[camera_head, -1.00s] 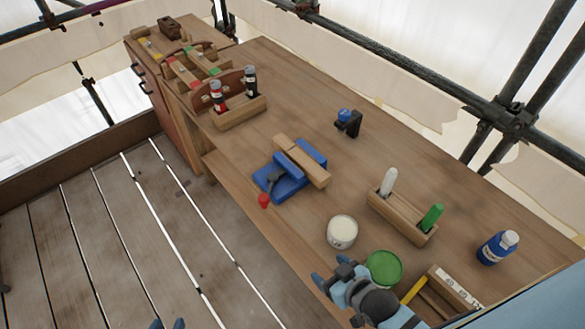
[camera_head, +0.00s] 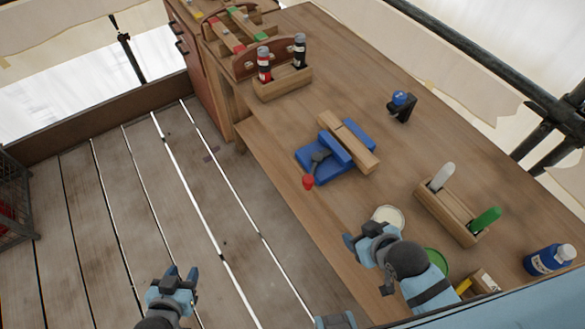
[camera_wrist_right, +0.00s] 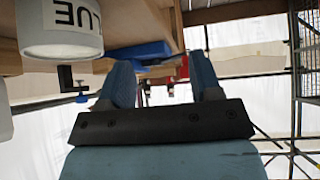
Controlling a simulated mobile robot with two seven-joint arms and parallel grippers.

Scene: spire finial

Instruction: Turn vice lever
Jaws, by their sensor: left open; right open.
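The blue vice (camera_head: 322,167) stands at the workbench's front edge with a wooden block (camera_head: 347,146) lying across it between its blue jaws. Its dark lever has a red knob (camera_head: 308,182) that sticks out past the front edge. My right gripper (camera_head: 352,243) is open and empty, to the lower right of the knob and apart from it. In the right wrist view, its two blue fingers (camera_wrist_right: 163,80) are spread, and blue vice parts (camera_wrist_right: 142,52) show beyond them. My left gripper (camera_head: 180,282) is open and empty over the floor, far from the vice.
A white tin (camera_head: 388,216) and a green-lidded tin (camera_head: 437,262) stand close to my right gripper and arm. A bottle rack (camera_head: 283,87) stands behind the vice.

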